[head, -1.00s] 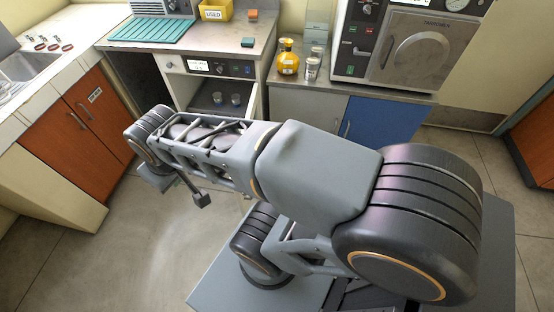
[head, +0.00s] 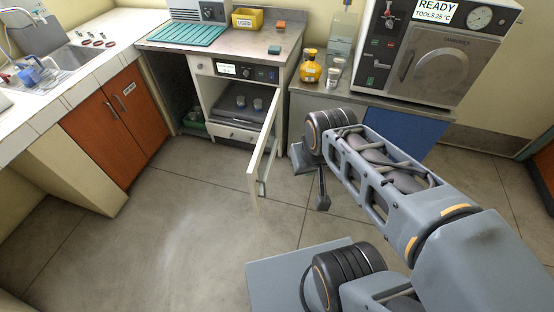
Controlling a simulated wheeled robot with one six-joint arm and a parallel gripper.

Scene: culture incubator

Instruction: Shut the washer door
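The washer (head: 245,98) is built in under the middle counter, with a dark control panel (head: 246,72) along its top. Its door (head: 262,165) stands wide open, swung out into the room from the right side. I see it nearly edge-on, as a pale narrow panel. Inside, two small cups (head: 257,104) stand on a dark rack. My gripper (head: 321,200) hangs at the end of my arm, to the right of the open door in the picture and apart from it. Its fingers are small and partly hidden by the wrist, so their opening is unclear.
Open floor (head: 170,235) lies in front of and left of the door. Orange cabinet doors (head: 120,125) are at the left.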

